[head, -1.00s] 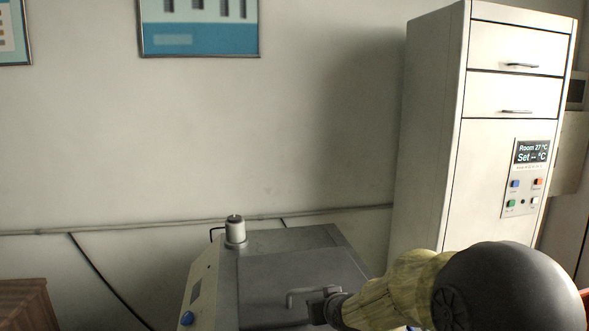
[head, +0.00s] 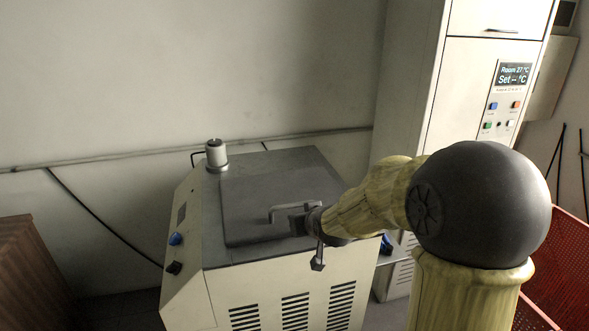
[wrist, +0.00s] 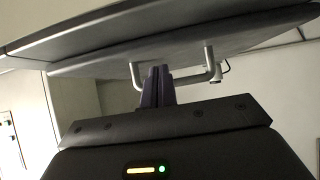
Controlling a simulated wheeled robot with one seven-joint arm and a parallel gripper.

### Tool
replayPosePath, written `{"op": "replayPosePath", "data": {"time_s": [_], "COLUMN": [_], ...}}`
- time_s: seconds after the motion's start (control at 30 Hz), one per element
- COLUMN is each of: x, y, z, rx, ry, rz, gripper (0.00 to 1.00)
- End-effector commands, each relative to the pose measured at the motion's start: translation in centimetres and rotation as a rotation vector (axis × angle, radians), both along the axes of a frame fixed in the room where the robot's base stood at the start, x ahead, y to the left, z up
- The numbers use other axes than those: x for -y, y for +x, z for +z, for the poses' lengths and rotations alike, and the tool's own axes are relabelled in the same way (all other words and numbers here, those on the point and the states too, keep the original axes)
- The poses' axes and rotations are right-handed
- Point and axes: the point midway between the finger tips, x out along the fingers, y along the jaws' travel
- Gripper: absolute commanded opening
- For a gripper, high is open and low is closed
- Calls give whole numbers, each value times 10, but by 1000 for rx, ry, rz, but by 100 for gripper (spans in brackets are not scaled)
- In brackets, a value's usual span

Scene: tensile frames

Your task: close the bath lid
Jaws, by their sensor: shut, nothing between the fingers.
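The bath is a cream cabinet (head: 270,290) with a dark grey top. Its lid (head: 245,205) is a dark grey plate that looks flat on the top in the head view. A grey U-shaped handle (head: 272,213) stands on the lid, and it also shows in the wrist view (wrist: 211,62). My gripper (head: 298,224) is at the right end of the handle. In the wrist view its dark fingers (wrist: 158,80) are together, close to the handle bar and nothing between them. I cannot tell whether they touch the bar or lid.
A tall white cabinet (head: 405,110) stands behind to the right. A red mesh container (head: 555,265) is at the right, a brown cabinet (head: 22,265) at the left.

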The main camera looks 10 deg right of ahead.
Motion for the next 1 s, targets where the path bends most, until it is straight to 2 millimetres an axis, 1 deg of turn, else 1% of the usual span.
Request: {"op": "replayPosePath", "data": {"time_s": [0.03,0.27,0.3,0.6,0.7,0.8,1.0], "x": [0,-2,-1,2,3,4,5], "y": [0,0,-9,-54,-66,-74,-78], "z": [11,39,22,-16,-25,-31,-32], "rx": [1,1,-4,-4,-2,0,1], "ry": [-1,-1,-2,-1,-1,-1,-1], "rz": [1,5,3,4,4,4,4], "gripper": [0,0,0,0,0,0,0]}}
